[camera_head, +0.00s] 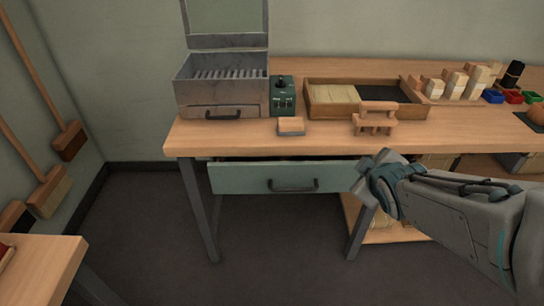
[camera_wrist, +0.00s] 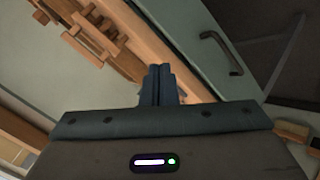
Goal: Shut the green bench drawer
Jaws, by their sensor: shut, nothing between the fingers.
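The green bench drawer (camera_head: 240,180) hangs under the left part of the wooden bench (camera_head: 230,139) in the head view. It stands partly out, with a dark gap showing along its top edge. Its dark bar handle (camera_head: 293,188) is on the front, and the handle also shows in the wrist view (camera_wrist: 222,52). My gripper (camera_head: 370,165) is shut and empty, just right of the drawer front near the bench's front edge. In the wrist view the closed fingers (camera_wrist: 160,82) point toward the bench edge, beside the green drawer front (camera_wrist: 185,40). I cannot tell whether they touch it.
A metal box with an open lid (camera_head: 222,95), a green control box (camera_head: 283,95), a wooden tray (camera_head: 310,98) and a small wooden stand (camera_head: 375,122) sit on the bench. Bench legs (camera_head: 200,210) flank the drawer. The floor before it is clear.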

